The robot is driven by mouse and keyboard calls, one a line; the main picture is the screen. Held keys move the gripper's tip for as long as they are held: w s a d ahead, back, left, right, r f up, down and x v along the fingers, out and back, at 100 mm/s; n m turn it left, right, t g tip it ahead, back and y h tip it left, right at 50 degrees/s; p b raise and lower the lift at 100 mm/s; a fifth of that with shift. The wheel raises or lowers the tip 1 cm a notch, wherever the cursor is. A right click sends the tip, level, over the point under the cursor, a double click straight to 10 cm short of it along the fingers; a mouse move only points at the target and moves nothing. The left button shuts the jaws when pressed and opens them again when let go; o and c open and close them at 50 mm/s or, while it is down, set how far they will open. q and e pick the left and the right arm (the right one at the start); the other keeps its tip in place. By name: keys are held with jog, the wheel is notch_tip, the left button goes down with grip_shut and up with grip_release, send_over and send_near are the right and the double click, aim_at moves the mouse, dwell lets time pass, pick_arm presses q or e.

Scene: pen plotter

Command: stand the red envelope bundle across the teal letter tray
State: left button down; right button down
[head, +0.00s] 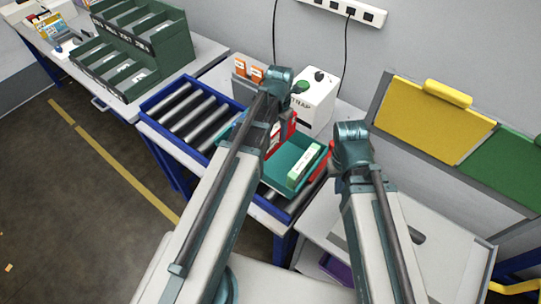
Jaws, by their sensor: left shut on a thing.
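The teal letter tray (275,176) sits on the roller conveyor in the middle of the head view. A green and white bundle (305,162) stands inside it, toward its right side. The red envelope bundle (291,127) is upright at the tray's far left end, partly hidden by my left arm. My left gripper (272,130) is shut on it; its fingertips are largely hidden. I cannot tell whether the bundle touches the tray. My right gripper (328,162) is just right of the tray, mostly hidden behind its own wrist, so its opening does not show.
The blue-framed roller conveyor (188,113) runs left of the tray. A white strapping machine (315,98) stands behind it. Orange-labelled items (249,70) are at the back. A green sorting rack (135,50) stands on the left table. Yellow and green boards (432,115) stand at right.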

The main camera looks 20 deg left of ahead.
aim_at(277, 144)
pick_arm(q)
jog(key=shift+n, duration=0.3)
